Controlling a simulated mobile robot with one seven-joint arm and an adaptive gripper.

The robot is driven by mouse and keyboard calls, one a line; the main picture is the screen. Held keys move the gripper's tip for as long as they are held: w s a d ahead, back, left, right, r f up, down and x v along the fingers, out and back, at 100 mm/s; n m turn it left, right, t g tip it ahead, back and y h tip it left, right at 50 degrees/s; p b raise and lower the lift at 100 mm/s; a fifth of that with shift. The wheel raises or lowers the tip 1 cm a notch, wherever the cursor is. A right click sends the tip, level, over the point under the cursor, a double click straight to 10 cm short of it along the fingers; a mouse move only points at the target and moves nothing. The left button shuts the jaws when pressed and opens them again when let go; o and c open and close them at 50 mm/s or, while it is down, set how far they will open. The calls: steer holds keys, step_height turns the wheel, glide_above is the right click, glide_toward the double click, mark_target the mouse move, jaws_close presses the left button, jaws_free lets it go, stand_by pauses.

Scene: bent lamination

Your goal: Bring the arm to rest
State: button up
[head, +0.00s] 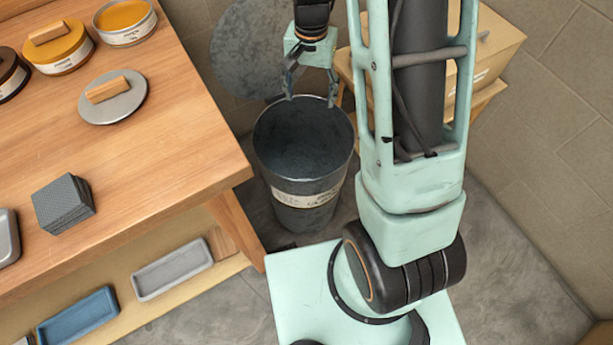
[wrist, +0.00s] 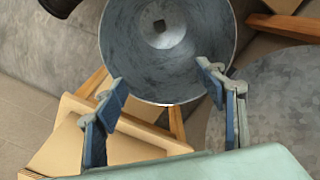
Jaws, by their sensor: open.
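My gripper (head: 311,100) is open and empty, pointing down over the far rim of a dark grey metal bin (head: 305,205). In the wrist view its two fingers (wrist: 161,76) stand wide apart with nothing between them. My pale green arm hangs at the right of the bin in the head view.
A wooden workbench (head: 180,150) at left carries a stack of dark square sheets (head: 63,203), a grey lid (head: 112,97) and round tins. Trays (head: 172,270) lie on its lower shelf. A large grey disc (head: 245,45) stands behind the bin. A cardboard box (head: 490,50) sits behind my arm.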

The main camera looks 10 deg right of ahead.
steer(key=shift+r, duration=1.1)
